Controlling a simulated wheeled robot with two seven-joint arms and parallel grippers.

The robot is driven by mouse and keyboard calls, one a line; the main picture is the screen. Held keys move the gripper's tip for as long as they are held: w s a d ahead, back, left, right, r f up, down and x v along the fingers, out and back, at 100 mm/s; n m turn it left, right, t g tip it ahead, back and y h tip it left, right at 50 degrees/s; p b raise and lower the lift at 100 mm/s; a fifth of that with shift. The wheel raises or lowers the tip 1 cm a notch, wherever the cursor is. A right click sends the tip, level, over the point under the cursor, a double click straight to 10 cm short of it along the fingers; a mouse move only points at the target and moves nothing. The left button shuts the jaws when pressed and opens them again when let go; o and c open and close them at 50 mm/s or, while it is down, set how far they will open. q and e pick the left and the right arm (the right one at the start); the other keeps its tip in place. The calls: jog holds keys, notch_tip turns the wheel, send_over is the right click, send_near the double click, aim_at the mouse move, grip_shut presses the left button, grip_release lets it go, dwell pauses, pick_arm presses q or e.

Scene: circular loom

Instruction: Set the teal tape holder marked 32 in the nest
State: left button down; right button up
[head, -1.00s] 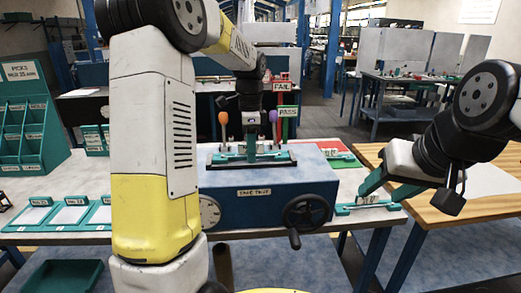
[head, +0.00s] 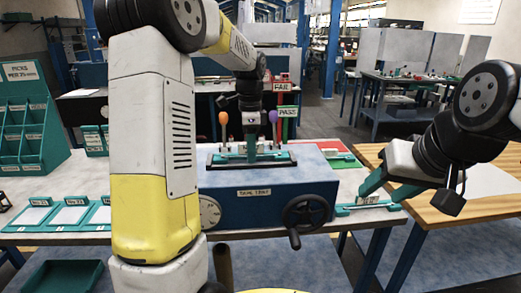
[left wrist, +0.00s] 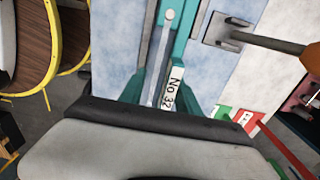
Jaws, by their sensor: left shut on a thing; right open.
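The teal tape holder (left wrist: 175,90) shows its "No 32" label in the left wrist view, partly hidden by my wrist and fingers. My left gripper (head: 251,153) is shut on it, over the top of the blue tape test box (head: 266,206). The dark-edged nest (head: 289,164) lies on the box top, directly under the holder. In the head view the holder is at or just above the nest; I cannot tell whether it is fully seated. My right gripper (head: 381,189) is open at the table's right edge, over another teal holder (head: 367,207).
An orange-knobbed lever (head: 223,121) and a purple-knobbed lever (head: 273,120) rise by the nest. PASS (head: 288,112) and FAIL (head: 282,87) signs stand behind. A hand wheel (head: 306,213) projects from the box front. Teal-framed trays (head: 68,214) lie at left.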

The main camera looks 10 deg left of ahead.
pick_arm(q)
jog(key=shift+f, duration=0.15)
jog(key=shift+f, duration=0.1)
dwell(0.4)
jog(key=shift+r, duration=0.25)
jog(key=shift+f, duration=0.2)
dwell(0.3)
jog(key=c, duration=0.8)
grip_release()
jog(key=shift+f, duration=0.1)
jog(key=shift+o, duration=0.2)
jog(key=shift+s+f, duration=0.1)
jog(key=r, duration=0.8)
jog(key=shift+w+r, duration=0.2)
jog(key=shift+r, duration=0.05)
